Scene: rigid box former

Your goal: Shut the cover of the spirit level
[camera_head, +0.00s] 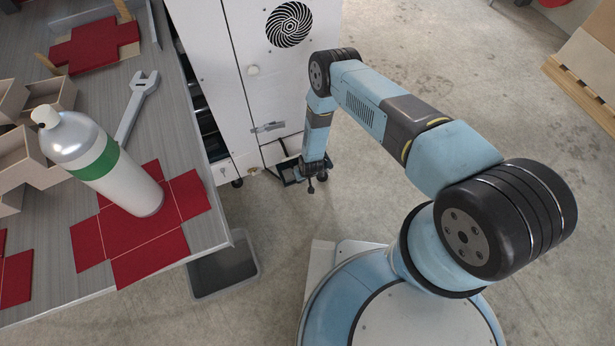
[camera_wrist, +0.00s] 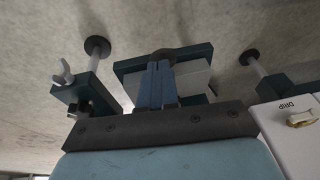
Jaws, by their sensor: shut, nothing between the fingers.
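My gripper (camera_wrist: 159,68) is shut and empty, its blue fingers together in the wrist view. In the head view, my gripper (camera_head: 311,186) is low beside the foot of a white machine. Just beyond the fingers in the wrist view is a dark teal bracket (camera_wrist: 200,49) with a pale grey block (camera_wrist: 192,78). The fingers overlap it in the picture; I cannot tell whether they touch it. I cannot make out a spirit level or its cover for certain; this bracket may carry it, and my fingers hide its middle.
The white machine (camera_head: 238,75) stands left of my gripper. Round feet on rods (camera_wrist: 97,46) and a wing nut (camera_wrist: 63,74) show near the bracket. A white panel marked DRIP (camera_wrist: 285,140) is at right. A workbench (camera_head: 180,125) holds a bottle (camera_head: 125,185) and wrench (camera_head: 135,108).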

